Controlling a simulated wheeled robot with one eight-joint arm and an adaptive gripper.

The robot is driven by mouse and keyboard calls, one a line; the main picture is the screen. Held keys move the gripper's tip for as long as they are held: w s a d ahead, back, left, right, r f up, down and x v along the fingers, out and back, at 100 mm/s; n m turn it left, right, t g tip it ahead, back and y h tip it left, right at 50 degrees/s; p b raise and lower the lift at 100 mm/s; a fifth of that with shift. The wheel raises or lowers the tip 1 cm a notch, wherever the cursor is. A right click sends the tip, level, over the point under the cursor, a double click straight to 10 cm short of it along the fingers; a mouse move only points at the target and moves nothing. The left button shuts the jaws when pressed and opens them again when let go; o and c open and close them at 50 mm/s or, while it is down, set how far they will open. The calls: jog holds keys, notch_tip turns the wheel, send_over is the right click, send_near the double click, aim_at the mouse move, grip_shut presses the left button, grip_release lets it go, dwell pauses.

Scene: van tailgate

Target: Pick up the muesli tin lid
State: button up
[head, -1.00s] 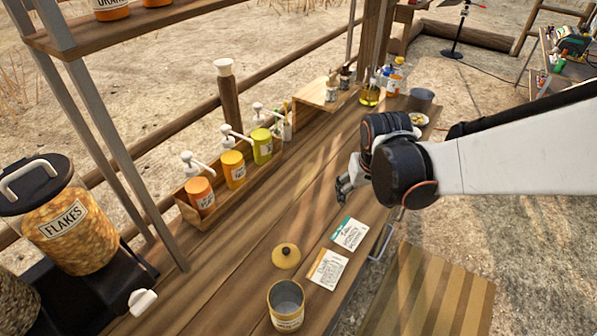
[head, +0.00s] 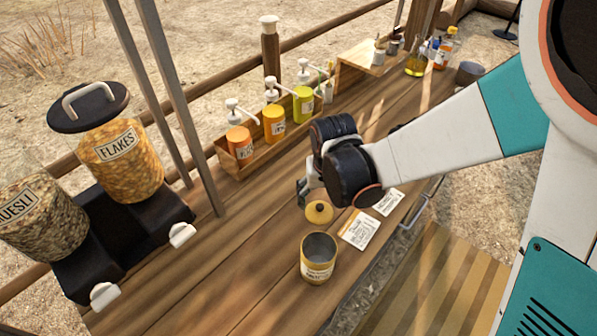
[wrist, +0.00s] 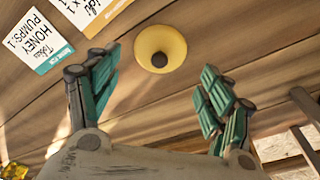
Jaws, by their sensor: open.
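The muesli tin lid (head: 319,211) is a round yellow disc with a dark knob. It lies knob up on the wooden tabletop, just behind the open tin (head: 318,258). In the wrist view the lid (wrist: 160,48) lies beyond the fingertips, roughly centred between them. My gripper (head: 303,192) is above the table by the lid, on its far-left side in the head view. In the wrist view my gripper (wrist: 158,80) has its two green-padded fingers spread wide, with nothing between them. The fingers are not touching the lid.
Two printed cards (head: 359,230) lie right of the lid. A wooden rack (head: 225,160) of pump bottles stands behind my gripper. The FLAKES dispenser (head: 125,160) and MUESLI dispenser (head: 40,215) stand at left. The tabletop left of the tin is clear.

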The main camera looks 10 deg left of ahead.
aim_at(320, 207)
jog(key=shift+w+a+f+b, duration=0.15)
jog(key=shift+f+b, duration=0.3)
jog(key=shift+f, duration=0.65)
jog(key=shift+w+f+b, duration=0.25)
jog(key=shift+f+b, duration=0.15)
jog(key=shift+f, duration=0.7)
jog(key=shift+w+a+f+b, duration=0.15)
jog(key=shift+f+b, duration=0.3)
jog(key=shift+f, duration=0.65)
jog(key=shift+d+r, duration=0.1)
jog(key=c, duration=1.1)
